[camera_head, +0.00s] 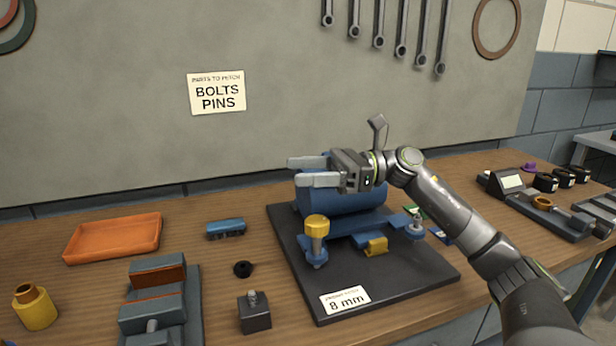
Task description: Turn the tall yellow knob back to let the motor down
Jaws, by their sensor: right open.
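The tall yellow knob (317,228) stands upright on a blue foot at the left front of the dark base plate (388,290). The blue motor (341,203) lies on its blue mount behind it, partly hidden by my right gripper. A low yellow block (376,246) sits on the plate in front of the motor. My right gripper (308,171) is open and empty, with its fingers pointing left above the motor. It is above and behind the knob, apart from it. My left gripper is not in view.
An orange tray (113,238), a blue part (225,228), a black ring (243,268), a vise (158,300) and a yellow cylinder (35,307) are on the left. A small dark block (254,312) stands near the plate. Black containers (546,182) are at right.

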